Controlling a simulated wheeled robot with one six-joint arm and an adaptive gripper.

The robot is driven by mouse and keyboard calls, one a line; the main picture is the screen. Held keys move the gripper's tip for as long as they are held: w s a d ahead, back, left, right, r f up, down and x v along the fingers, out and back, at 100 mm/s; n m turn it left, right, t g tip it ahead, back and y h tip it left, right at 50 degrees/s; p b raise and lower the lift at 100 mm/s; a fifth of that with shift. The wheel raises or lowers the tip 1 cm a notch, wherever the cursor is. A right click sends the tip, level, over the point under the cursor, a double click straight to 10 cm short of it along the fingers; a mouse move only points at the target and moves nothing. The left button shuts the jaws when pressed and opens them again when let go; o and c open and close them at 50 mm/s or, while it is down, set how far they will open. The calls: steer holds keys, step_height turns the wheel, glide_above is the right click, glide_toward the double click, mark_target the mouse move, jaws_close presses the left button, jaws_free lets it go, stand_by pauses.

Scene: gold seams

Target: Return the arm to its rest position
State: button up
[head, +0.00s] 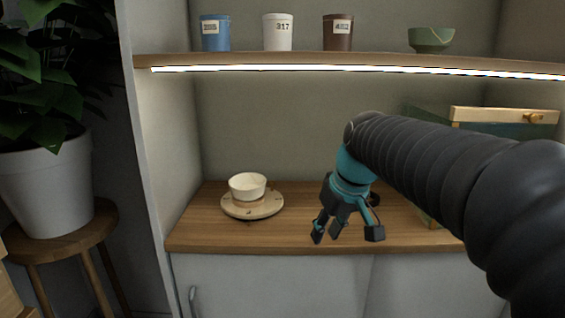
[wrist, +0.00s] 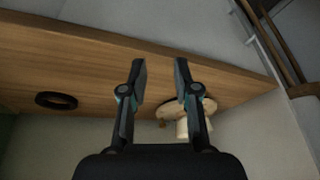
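My arm reaches in from the right in the head view, in front of the cabinet. My gripper (head: 346,234) hangs tilted down by the counter's front edge, its fingers apart. The wrist view shows the gripper (wrist: 160,80) open too, with nothing between the fingertips. A cream cup (head: 248,184) stands upright on a round pale saucer (head: 272,207), left of my gripper and apart from it. In the wrist view the saucer (wrist: 168,109) and cup (wrist: 182,130) are partly hidden behind a finger.
A dark ring (wrist: 56,100) lies on the wooden counter (head: 205,232). A green box with a wooden drawer front (head: 490,115) stands right, partly behind my arm. Blue (head: 215,35), white (head: 277,38) and brown (head: 338,36) canisters and a green bowl (head: 431,40) stand on the lit shelf above.

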steer(key=s+d+f+m+t+h, duration=0.1)
steer(key=s+f, duration=0.4)
steer(key=s, duration=0.5)
steer(key=s+d+f+m+t+h, duration=0.1)
steer(key=s+d+f+m, duration=0.2)
steer(key=s, duration=0.7)
steer(key=shift+s+d+f+m, duration=0.15)
steer(key=shift+d+f+m, duration=0.25)
steer(key=shift+d+f, duration=0.9)
steer(key=shift+d+r, duration=0.1)
steer(key=shift+r, duration=0.05)
